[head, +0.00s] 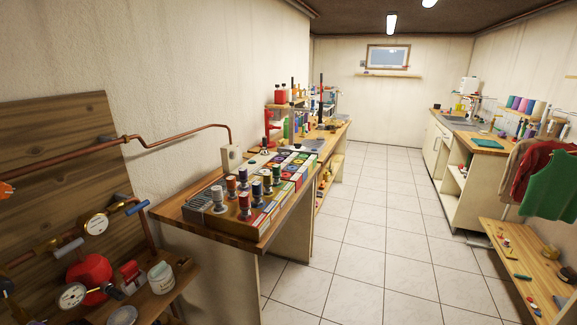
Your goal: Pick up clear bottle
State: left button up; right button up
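I cannot make out a clear bottle for certain in the head view. Small bottle-like items (553,128) stand at the back of the right counter, too small to tell if any is clear. Two red bottles (281,92) stand on a small raised shelf at the back of the left workbench. A white jug-like container (468,86) stands at the far end of the right counter. Neither of my grippers is in view.
A wooden workbench (170,208) with spools and coloured boxes stands at left centre. Copper pipes, gauges (97,224) and a white tub (161,278) are at the left. A low wooden bench (497,232) and hanging clothes (552,180) are at the right. The tiled floor (375,225) between is clear.

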aim_at(333, 127)
jog(key=i+l+z, duration=0.45)
jog(key=i+z, duration=0.6)
jog(key=i, duration=2)
jog(key=i+l, duration=0.1)
jog(key=i, duration=0.7)
jog(key=i+l+u, duration=0.15)
jog(key=i+u, duration=0.25)
jog(key=i, duration=0.2)
jog(key=i+l+u, duration=0.35)
jog(key=i, duration=0.25)
jog(key=i+l+u, duration=0.4)
jog(key=i+l, duration=0.05)
jog(key=i, duration=0.1)
